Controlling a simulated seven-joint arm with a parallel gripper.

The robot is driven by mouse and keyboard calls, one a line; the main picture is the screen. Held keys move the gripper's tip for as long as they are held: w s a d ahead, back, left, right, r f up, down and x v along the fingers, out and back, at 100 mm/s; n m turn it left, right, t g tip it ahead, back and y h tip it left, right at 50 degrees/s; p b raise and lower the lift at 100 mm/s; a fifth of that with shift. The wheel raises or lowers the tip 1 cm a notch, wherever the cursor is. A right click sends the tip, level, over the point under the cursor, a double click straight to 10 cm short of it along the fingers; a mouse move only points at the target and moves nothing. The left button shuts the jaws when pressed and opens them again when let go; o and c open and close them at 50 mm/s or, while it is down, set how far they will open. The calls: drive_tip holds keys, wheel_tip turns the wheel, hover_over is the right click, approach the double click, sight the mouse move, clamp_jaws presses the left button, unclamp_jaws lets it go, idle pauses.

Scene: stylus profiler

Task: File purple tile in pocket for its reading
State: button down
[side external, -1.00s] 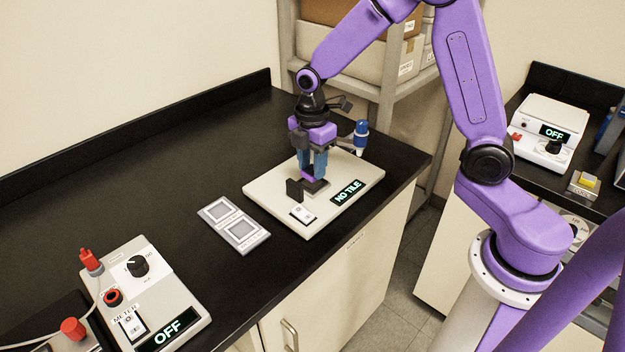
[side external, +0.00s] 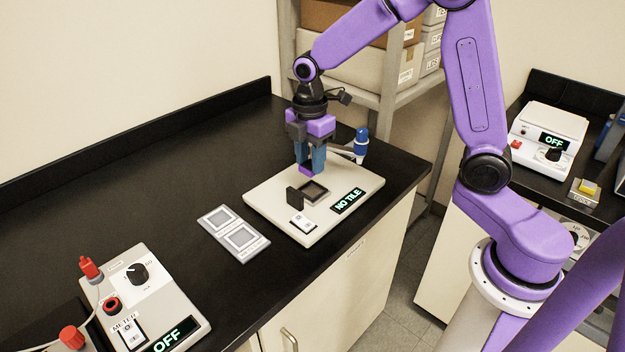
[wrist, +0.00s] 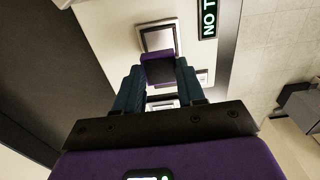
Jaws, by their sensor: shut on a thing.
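My gripper (side external: 309,165) is shut on the purple tile (side external: 307,171) and holds it a little above the beige profiler (side external: 268,193). In the wrist view the purple tile (wrist: 158,70) sits between my two blue fingers. The profiler's dark square seat (side external: 313,192) is empty, and its display (side external: 348,200) reads NO TILE. A grey tray (side external: 252,247) with two square pockets lies on the black bench to the left of the profiler. Both pockets look empty; their labels are too small to read.
A small black upright piece (side external: 294,197) and a white switch (side external: 303,223) are on the profiler. A blue-topped stylus arm (side external: 361,143) stands at its back right. A meter box (side external: 150,295) reading OFF is at front left. The bench behind the tray is clear.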

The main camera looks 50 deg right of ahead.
drive_tip(key=w+a+f, duration=0.2)
drive_tip(key=a, duration=1.6)
drive_tip(key=shift+w+a, duration=0.15)
drive_tip(key=shift+a, duration=0.2)
drive_tip(key=shift+f, duration=0.1)
hover_over(242, 238)
drive_tip(key=shift+f, duration=2.45)
drive_tip(key=shift+f, duration=0.85)
drive_tip(key=c, duration=0.6)
unclamp_jaws()
drive_tip(key=shift+c, duration=0.4)
